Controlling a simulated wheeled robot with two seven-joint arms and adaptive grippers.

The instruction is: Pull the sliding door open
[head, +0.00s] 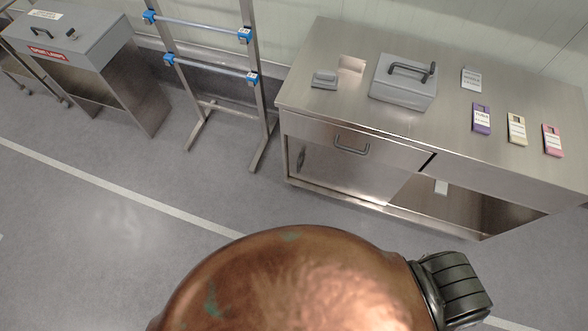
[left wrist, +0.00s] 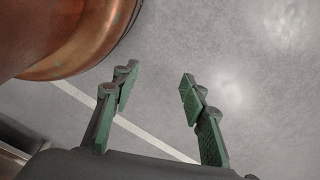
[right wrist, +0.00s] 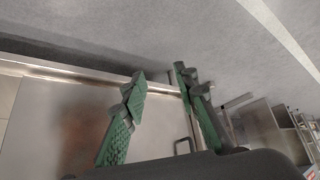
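The sliding door (head: 335,178) is a steel panel in the left part of the steel cabinet's (head: 360,124) lower front. A small dark vertical pull (head: 301,160) sits near its left edge. The bay right of the door is open and shows the cabinet's inside. My left gripper (left wrist: 157,80) is open and empty above bare floor in the left wrist view. My right gripper (right wrist: 160,77) is open and empty in the right wrist view, with steel panels and a dark handle (right wrist: 184,145) beyond it. I cannot tell its distance from them. Neither gripper's fingers show in the head view.
A drawer with a dark handle (head: 351,144) is above the door. A steel rack (head: 213,62) and a grey-topped stand (head: 75,38) are to the left. The floor before the cabinet is clear.

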